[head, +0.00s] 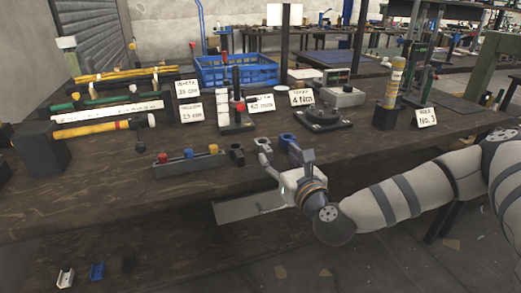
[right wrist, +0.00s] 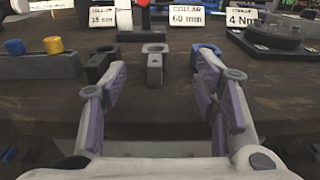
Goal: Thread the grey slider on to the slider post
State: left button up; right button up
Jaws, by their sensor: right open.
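The grey slider (right wrist: 154,66) stands upright near the table's front edge, between a black slider (right wrist: 97,66) and a blue slider (right wrist: 206,54). In the head view, the grey slider (head: 262,142) is partly behind a finger of my right gripper (head: 285,160). My right gripper (right wrist: 162,88) is open and empty, its fingers spread to either side of the grey slider and just short of it. An upright post (head: 237,90) with red and white parts stands on a base farther back; I cannot tell if it is the slider post. My left gripper is not in view.
A grey block with red, blue and yellow knobs (head: 189,160) is left of the sliders. Signs, a blue crate (head: 235,70), a dark round fixture (head: 320,115) and a yellow-banded post (head: 391,85) stand behind. The dark table (head: 400,150) is clear at front right.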

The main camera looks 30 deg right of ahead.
aim_at(267, 147)
jog(key=x, duration=0.7)
jog(key=shift+w+a+f, duration=0.25)
jog(key=shift+f, duration=0.05)
jog(key=c, duration=1)
